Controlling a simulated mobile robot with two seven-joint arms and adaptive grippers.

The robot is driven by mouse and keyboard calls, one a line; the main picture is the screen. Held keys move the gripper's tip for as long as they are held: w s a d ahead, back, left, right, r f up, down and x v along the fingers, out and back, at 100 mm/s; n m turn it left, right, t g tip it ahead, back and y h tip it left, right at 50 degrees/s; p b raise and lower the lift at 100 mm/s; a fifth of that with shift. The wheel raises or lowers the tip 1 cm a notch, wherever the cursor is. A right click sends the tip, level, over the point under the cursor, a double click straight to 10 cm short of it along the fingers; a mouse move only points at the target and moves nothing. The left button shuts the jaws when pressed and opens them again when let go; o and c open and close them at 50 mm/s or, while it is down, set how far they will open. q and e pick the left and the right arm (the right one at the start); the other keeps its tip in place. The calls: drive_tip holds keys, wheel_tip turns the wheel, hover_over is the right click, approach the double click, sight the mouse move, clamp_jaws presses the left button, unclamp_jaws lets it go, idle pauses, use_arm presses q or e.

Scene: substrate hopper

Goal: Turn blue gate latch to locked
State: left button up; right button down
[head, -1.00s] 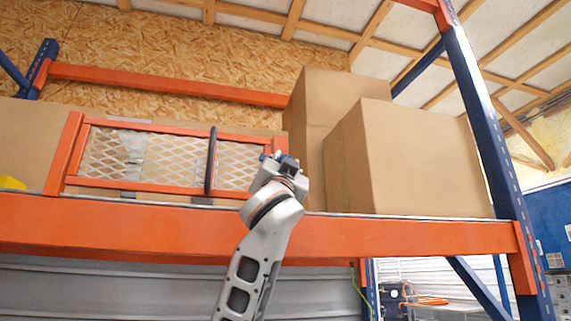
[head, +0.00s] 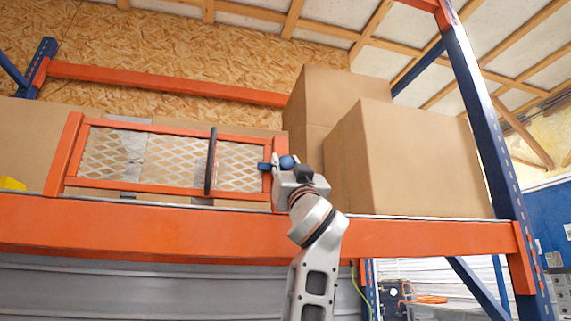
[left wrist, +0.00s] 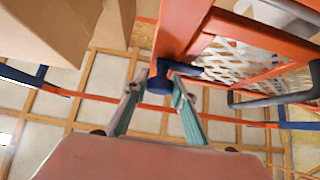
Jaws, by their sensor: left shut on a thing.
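The blue gate latch (head: 287,162) is at the right end of the orange mesh gate (head: 170,190). Its short arm points left, across the gate's right edge. In the left wrist view the blue latch (left wrist: 159,77) has its knob between my fingertips, and its arm reaches right toward the gate frame (left wrist: 245,25). My left gripper (head: 283,170) is shut on the latch knob, coming from below and in front; it also shows in the left wrist view (left wrist: 157,90). The gripper hides part of the latch mount. My right gripper is not in view.
A dark upright handle (head: 210,162) stands out from the gate, left of my gripper. Large cardboard boxes (head: 410,155) stand on the shelf to the right. The orange shelf beam (head: 130,228) runs below the gate. A blue rack post (head: 485,120) rises at the right.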

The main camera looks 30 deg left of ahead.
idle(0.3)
use_arm(q)
drive_tip(key=o, duration=1.1)
drive_tip(key=shift+d, duration=0.1)
drive_tip(key=v, duration=1.2)
